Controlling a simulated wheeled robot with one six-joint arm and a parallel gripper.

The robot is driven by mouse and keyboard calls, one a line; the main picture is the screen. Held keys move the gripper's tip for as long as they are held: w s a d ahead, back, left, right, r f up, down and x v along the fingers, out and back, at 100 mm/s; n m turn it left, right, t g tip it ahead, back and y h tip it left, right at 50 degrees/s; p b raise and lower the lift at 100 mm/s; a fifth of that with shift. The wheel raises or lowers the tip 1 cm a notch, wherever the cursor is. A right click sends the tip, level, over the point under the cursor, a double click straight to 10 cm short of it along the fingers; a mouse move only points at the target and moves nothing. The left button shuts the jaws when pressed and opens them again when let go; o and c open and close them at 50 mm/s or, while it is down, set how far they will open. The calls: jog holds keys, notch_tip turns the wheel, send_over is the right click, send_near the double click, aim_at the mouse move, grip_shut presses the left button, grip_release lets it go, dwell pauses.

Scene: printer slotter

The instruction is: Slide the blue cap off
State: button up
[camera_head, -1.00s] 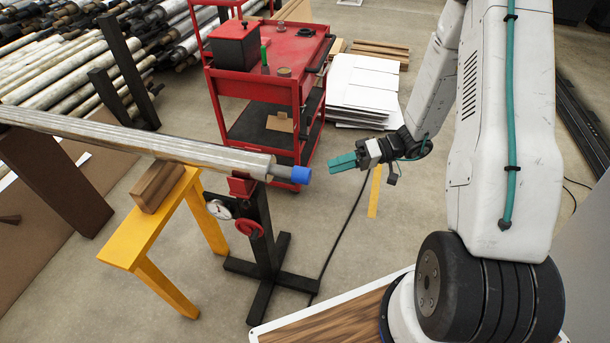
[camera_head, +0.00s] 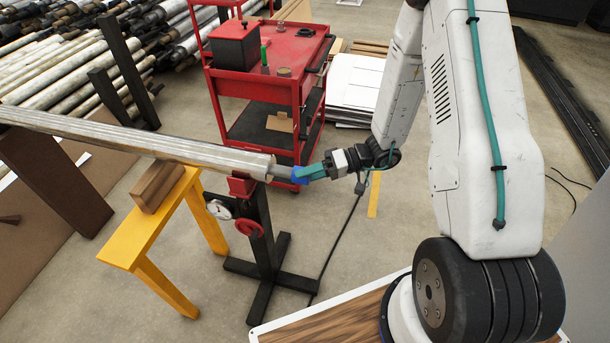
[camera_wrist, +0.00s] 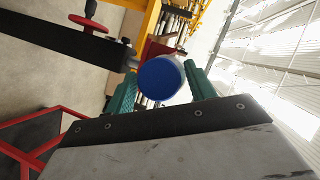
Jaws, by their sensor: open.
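The blue cap (camera_head: 297,174) sits on the right-hand end of a long metal pipe (camera_head: 150,143). In the wrist view the blue cap (camera_wrist: 160,78) shows as a round blue end face, with a light rim of pipe behind it. My gripper (camera_head: 305,173) has its green fingers at the cap; in the head view they cover part of it. In the wrist view my gripper (camera_wrist: 160,85) is open, with one green finger on each side of the cap. A narrow gap seems to show at the sides; I cannot tell whether either finger touches.
A black stand with a red clamp and red handwheel (camera_head: 249,229) supports the pipe near its end. A yellow trestle with a wooden block (camera_head: 157,186) stands left of it. A red tool cart (camera_head: 268,85) is behind.

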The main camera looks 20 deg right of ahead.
jog(key=c, duration=0.8)
jog(key=shift+s+d, duration=0.1)
jog(key=shift+d, duration=0.05)
jog(key=s+d, duration=0.4)
jog(key=d, duration=0.2)
jog(key=shift+s, duration=0.15)
dwell(0.5)
